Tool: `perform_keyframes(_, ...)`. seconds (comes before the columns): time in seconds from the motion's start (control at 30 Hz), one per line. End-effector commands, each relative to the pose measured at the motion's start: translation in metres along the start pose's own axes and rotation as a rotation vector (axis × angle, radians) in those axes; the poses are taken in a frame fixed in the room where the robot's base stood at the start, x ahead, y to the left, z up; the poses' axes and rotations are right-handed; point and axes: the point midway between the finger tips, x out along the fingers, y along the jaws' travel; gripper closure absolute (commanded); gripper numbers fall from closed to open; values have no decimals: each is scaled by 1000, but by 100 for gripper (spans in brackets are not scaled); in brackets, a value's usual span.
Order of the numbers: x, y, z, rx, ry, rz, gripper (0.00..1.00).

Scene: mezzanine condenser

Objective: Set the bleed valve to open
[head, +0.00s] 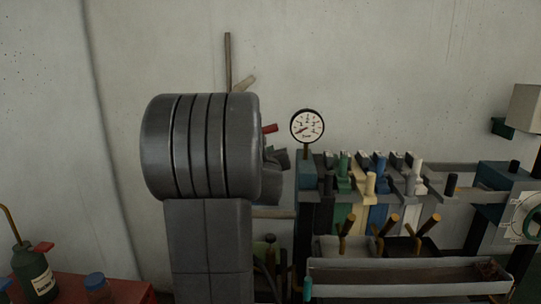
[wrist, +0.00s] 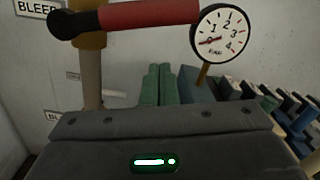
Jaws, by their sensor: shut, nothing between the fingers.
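The bleed valve's lever (wrist: 150,14) has a red sleeve and a black end, and crosses the top of the wrist view almost level. Its brass body (wrist: 88,38) is on an upright pipe (wrist: 92,80), and the lever lies crosswise to that pipe. In the head view only the red lever tip (head: 270,128) shows, right of my arm, which hides the rest. My gripper (wrist: 158,70) shows two green fingers side by side, shut and empty. In the wrist picture they appear below the lever; I see no contact. My arm hides the fingertips in the head view.
A round pressure gauge (head: 307,126) is right of the lever; it also shows in the wrist view (wrist: 220,34), its needle near zero. A rack of coloured valves (head: 375,180) and a long trough (head: 400,277) are right. A bottle (head: 33,274) stands at left.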

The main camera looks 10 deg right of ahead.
Motion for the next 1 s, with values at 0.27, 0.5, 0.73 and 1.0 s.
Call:
perform_keyframes(0.27,5,-1,28,0,-2,0,100)
perform_keyframes(0.5,6,0,29,0,-1,1,100)
perform_keyframes(0.73,6,0,29,-2,-1,1,100)
perform_keyframes(1.0,6,-2,33,-51,-2,3,100)
